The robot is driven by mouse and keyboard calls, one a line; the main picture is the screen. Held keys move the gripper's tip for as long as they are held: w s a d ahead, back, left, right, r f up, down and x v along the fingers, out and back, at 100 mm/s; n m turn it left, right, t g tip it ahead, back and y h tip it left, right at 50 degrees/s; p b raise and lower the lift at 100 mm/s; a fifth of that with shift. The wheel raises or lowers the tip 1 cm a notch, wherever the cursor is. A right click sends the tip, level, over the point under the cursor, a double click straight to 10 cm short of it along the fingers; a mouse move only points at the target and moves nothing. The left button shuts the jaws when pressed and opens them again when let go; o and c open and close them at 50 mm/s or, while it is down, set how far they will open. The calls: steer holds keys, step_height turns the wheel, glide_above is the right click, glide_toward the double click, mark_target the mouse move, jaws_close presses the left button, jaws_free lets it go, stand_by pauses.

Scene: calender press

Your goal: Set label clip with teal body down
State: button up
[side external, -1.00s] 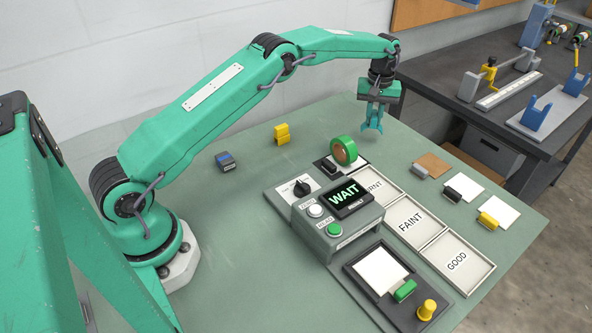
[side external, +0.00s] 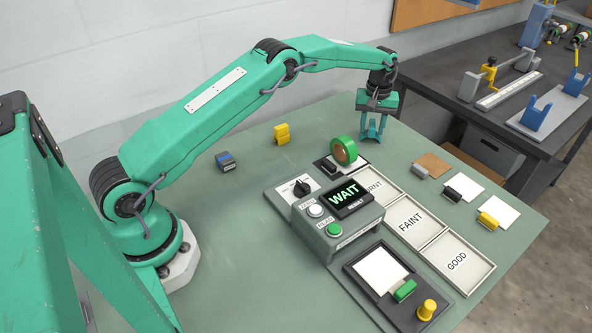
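My gripper (side external: 373,130) is low over the far part of the green table, behind the green tape roll. Its teal fingers are spread apart. A small teal piece, which looks like the label clip with teal body (side external: 372,133), shows between the fingers at table level. Its colour is close to that of the fingers, so its outline is hard to make out. It appears to rest on the table, with the fingers beside it.
A green tape roll (side external: 344,151) stands just in front of the gripper. A yellow clip (side external: 282,134) and a dark blue-topped block (side external: 227,161) stand to the left. The press box (side external: 340,218) reads WAIT. Clips with cards (side external: 464,187) lie to the right.

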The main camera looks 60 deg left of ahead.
mark_target(373, 123)
steer(key=shift+r, duration=0.15)
step_height(373, 123, up, 12)
stand_by(0.7)
steer(key=shift+r, duration=0.15)
stand_by(0.5)
